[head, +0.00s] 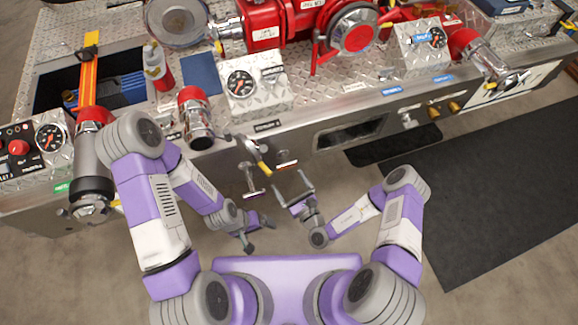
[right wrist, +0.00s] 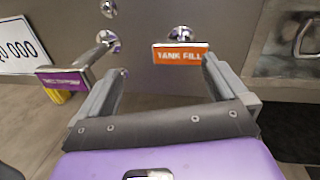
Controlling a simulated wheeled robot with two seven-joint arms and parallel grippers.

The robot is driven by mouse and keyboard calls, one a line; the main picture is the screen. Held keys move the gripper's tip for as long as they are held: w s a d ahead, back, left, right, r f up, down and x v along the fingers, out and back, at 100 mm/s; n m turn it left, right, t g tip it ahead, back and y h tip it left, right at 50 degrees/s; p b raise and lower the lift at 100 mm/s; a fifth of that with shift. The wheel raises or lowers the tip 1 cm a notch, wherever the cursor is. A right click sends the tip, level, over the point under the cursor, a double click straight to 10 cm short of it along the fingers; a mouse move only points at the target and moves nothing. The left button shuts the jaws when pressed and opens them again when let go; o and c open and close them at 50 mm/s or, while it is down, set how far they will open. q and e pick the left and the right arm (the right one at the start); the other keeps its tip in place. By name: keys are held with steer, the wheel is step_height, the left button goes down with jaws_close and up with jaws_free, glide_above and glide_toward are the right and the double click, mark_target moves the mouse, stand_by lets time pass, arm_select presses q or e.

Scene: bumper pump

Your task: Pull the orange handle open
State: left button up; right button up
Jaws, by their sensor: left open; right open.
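The orange handle marked TANK FILL (right wrist: 181,54) shows in the right wrist view on a short chrome rod out of the grey panel. In the head view it is the small T-shaped pull (head: 286,163) on the panel's front. My right gripper (head: 291,187) is open and faces the panel. In the right wrist view its fingers (right wrist: 158,75) point toward the panel, with the orange handle ahead, nearer the right fingertip. I cannot tell whether they touch. My left gripper (head: 258,232) is open and empty, lower in the head view, away from the panel.
A purple-labelled handle (right wrist: 62,83) sticks out to the left of the orange one; in the head view it is another T-shaped pull (head: 254,192). A yellow-tipped lever (head: 263,165) is close by. A dark mat (head: 500,190) lies on the floor at right.

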mark_target(288, 167)
steer(key=m+h, duration=0.1)
steer(key=w+d+m+t+h, duration=0.1)
steer(key=m+h, duration=0.1)
steer(key=shift+w+d+b, duration=0.1)
steer(key=shift+w+b, duration=0.05)
steer(key=shift+b, duration=0.2)
steer(key=b+x, duration=0.2)
steer(key=x, duration=0.4)
steer(key=shift+r, duration=0.1)
steer(key=shift+w, duration=0.45)
steer(key=shift+r, duration=0.1)
steer(key=shift+c, duration=0.2)
